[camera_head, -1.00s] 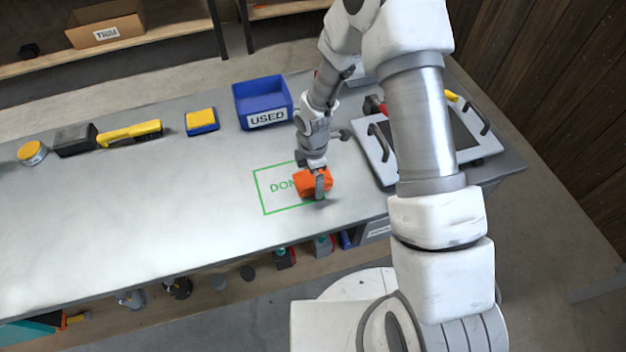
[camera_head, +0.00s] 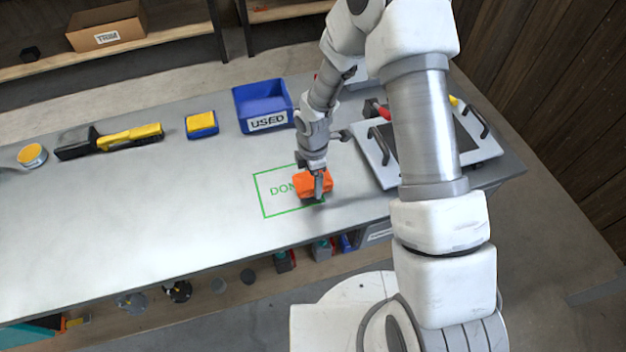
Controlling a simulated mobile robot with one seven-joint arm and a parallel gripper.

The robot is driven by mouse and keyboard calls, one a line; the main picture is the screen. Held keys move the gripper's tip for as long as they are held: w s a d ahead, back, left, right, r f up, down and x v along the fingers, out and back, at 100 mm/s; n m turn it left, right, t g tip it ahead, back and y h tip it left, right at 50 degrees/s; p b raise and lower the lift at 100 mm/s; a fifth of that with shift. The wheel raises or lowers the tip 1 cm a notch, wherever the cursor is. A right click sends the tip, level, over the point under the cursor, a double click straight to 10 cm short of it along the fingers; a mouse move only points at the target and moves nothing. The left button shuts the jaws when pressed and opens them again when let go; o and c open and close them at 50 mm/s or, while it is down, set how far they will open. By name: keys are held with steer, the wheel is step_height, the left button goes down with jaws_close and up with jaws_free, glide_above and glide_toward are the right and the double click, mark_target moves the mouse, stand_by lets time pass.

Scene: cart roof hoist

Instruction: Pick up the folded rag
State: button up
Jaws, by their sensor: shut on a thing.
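The folded rag (camera_head: 304,184) is a small orange bundle at the right part of a green outlined rectangle (camera_head: 264,203) marked with lettering that starts "DON". The rest of the lettering is hidden behind the rag and my gripper. My gripper (camera_head: 318,192) points down from above and is shut on the rag. A dark shadow shows just under the rag, and I cannot tell whether it touches the table.
A blue bin (camera_head: 263,103) labelled USED stands behind the rectangle. A yellow and blue sponge (camera_head: 201,124), a yellow-handled brush (camera_head: 130,136) and a round tin (camera_head: 32,155) lie to the left. A white panel with handles (camera_head: 470,152) is at the right. The front left table is clear.

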mark_target(309, 176)
steer(key=r, duration=0.2)
steer(key=a+r, duration=0.1)
steer(key=r, duration=0.1)
steer(key=shift+w, duration=0.4)
steer(key=w+a+r, duration=0.6)
steer(key=a, duration=0.2)
steer(key=shift+w, duration=0.35)
steer(key=shift+r, duration=0.1)
steer(key=o, duration=0.8)
steer(key=c, duration=0.6)
steer(key=shift+d, duration=0.15)
steer(key=shift+c, duration=0.2)
